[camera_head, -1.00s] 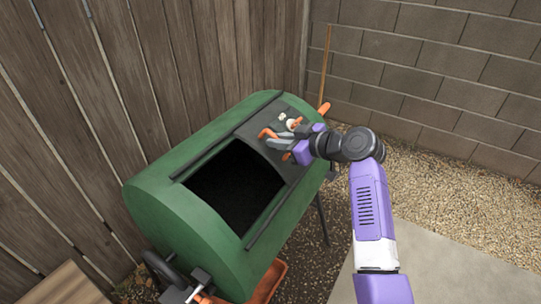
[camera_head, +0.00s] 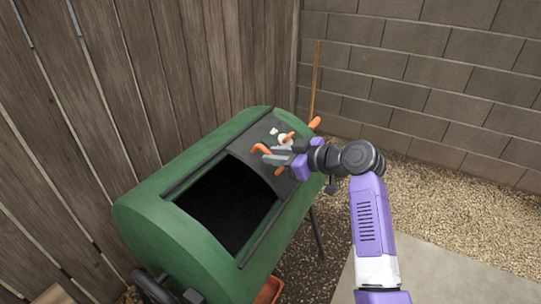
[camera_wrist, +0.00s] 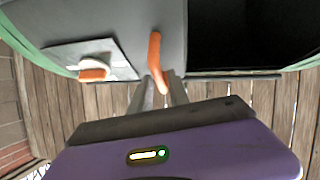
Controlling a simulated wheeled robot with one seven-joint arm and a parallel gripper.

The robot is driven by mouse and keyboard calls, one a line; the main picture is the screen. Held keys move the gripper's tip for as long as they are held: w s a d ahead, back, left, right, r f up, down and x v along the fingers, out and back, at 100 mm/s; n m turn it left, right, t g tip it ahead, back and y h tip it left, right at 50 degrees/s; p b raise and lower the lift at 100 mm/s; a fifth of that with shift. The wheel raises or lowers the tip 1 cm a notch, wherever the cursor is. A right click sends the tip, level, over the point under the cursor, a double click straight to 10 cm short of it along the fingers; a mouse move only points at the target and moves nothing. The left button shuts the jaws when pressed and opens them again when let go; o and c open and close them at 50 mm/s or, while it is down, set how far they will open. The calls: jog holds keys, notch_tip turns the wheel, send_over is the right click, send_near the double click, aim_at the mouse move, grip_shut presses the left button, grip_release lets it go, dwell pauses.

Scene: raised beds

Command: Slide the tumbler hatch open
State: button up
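The green tumbler (camera_head: 165,222) lies on its stand in the head view. Its dark grey hatch panel (camera_head: 248,143) sits at the right end of the rails, and a large black opening (camera_head: 228,205) shows to its left. An orange handle (camera_head: 261,148) stands on the panel. It also shows in the wrist view (camera_wrist: 154,52). My gripper (camera_head: 274,158) is at this handle, with a grey finger (camera_wrist: 146,95) on each side of it. The gap is about the handle's width, so the gripper looks shut on it. The exact contact is partly hidden.
A wooden fence (camera_head: 160,70) stands close behind the tumbler, and a block wall (camera_head: 420,80) is behind at the right. Gravel and paving lie open at the right.

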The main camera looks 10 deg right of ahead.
jog(key=v, duration=0.6)
